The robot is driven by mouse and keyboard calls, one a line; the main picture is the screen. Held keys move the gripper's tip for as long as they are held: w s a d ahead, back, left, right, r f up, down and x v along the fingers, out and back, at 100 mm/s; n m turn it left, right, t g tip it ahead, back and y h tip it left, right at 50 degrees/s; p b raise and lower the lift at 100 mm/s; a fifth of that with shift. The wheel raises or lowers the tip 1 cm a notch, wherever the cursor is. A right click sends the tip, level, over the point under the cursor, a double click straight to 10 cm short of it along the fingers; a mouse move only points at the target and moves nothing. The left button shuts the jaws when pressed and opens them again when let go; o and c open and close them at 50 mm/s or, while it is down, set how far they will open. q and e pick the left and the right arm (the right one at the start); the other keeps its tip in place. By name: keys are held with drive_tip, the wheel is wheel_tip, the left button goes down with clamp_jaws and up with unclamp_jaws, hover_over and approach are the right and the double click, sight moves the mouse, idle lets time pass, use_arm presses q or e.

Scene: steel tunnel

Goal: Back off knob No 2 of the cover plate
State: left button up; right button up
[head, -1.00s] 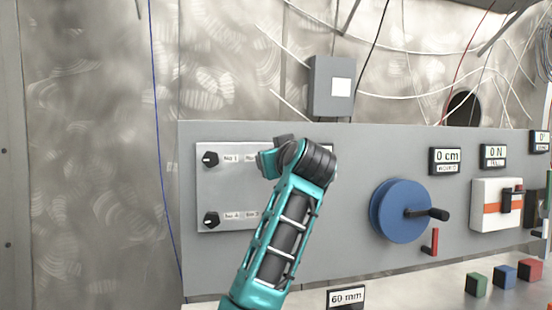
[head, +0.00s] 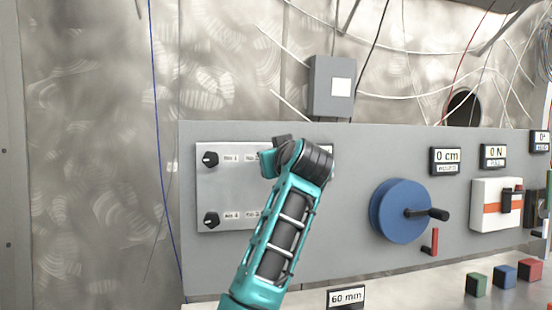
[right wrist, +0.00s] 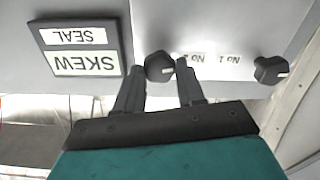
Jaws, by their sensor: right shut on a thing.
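The cover plate (head: 232,188) is a pale panel on the left of the grey board in the head view. Two black knobs show at its left edge: knob No 1 (head: 210,159) at the top and the No 4 knob (head: 211,219) below. My teal right arm covers the plate's right part. In the right wrist view, which is upside down, my right gripper (right wrist: 160,69) has its two fingers on either side of knob No 2 (right wrist: 159,65) and is shut on it. Knob No 1 also shows there (right wrist: 271,70), free, to the right. My left gripper is not in view.
A SKEW/SEAL display (right wrist: 82,48) sits close beside knob No 2 in the wrist view. A blue wheel (head: 398,211) with a black crank stands right of my arm. Small blocks (head: 504,276) lie on the ledge at lower right.

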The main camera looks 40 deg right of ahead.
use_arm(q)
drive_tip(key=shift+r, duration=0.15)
use_arm(e)
drive_tip(key=shift+n, duration=0.3)
use_arm(q)
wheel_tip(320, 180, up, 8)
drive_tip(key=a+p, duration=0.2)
drive_tip(key=p, duration=0.9)
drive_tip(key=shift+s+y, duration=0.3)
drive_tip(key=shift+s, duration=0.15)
use_arm(e)
drive_tip(key=shift+w+a+f+n, duration=0.1)
drive_tip(key=shift+f+n, duration=0.05)
drive_tip(key=shift+n, duration=3.9)
drive_tip(key=shift+a+f+n, duration=0.1)
drive_tip(key=shift+f+n, duration=0.05)
drive_tip(key=shift+n, duration=3.9)
use_arm(q)
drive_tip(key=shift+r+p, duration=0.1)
drive_tip(key=shift+p, duration=0.2)
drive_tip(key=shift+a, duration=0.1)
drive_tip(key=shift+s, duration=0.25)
use_arm(e)
drive_tip(key=o, duration=1)
drive_tip(key=shift+o, duration=0.2)
